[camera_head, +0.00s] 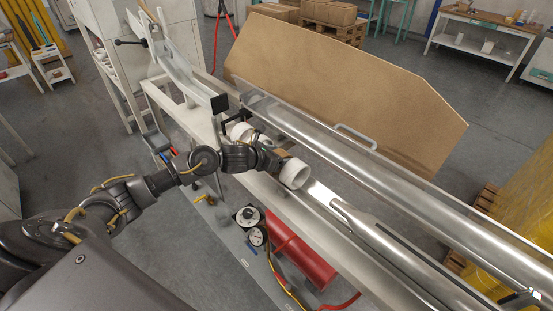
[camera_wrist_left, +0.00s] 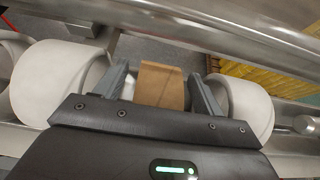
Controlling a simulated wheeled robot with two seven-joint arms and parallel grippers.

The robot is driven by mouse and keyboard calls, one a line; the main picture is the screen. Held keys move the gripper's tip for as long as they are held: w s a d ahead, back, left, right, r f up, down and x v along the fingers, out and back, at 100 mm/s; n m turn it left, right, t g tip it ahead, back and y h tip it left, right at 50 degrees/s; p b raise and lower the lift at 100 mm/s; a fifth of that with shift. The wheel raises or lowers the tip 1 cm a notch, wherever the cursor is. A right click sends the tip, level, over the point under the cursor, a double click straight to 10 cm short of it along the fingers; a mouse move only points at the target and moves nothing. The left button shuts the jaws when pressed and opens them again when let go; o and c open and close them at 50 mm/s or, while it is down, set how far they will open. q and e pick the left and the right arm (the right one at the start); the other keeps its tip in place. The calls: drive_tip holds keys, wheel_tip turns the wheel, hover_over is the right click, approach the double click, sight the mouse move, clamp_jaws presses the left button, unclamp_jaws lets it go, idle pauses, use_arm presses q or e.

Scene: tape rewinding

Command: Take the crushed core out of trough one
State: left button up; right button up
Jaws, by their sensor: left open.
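A brown cardboard-coloured piece (camera_wrist_left: 161,85), which looks like the core, sits between two white rings in the left wrist view. Whether it is crushed is hard to tell. The left white ring (camera_wrist_left: 58,82) and right white ring (camera_wrist_left: 241,104) stand apart from it, and both also show in the head view, the near one (camera_head: 294,173) and the far one (camera_head: 241,131). My left gripper (camera_head: 272,158) is over the trough (camera_head: 335,205). In the left wrist view its open fingers (camera_wrist_left: 160,82) stand either side of the brown piece, with gaps showing. My right gripper is out of view.
A red cylinder (camera_head: 298,250) and dial gauges (camera_head: 250,220) are below the near side.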

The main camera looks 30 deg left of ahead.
sight(280, 153)
use_arm(q)
drive_tip(key=shift+c, duration=0.3)
drive_tip(key=c, duration=1)
drive_tip(key=shift+r+b, duration=0.4)
drive_tip(key=shift+r, duration=0.2)
wheel_tip(280, 153, up, 2)
drive_tip(key=shift+r+b, duration=0.15)
drive_tip(key=shift+b, duration=0.25)
drive_tip(key=s+a+b, duration=0.3)
drive_tip(key=s, duration=0.5)
drive_tip(key=s+a+b, duration=0.3)
drive_tip(key=s+b, duration=0.1)
drive_tip(key=s, duration=0.5)
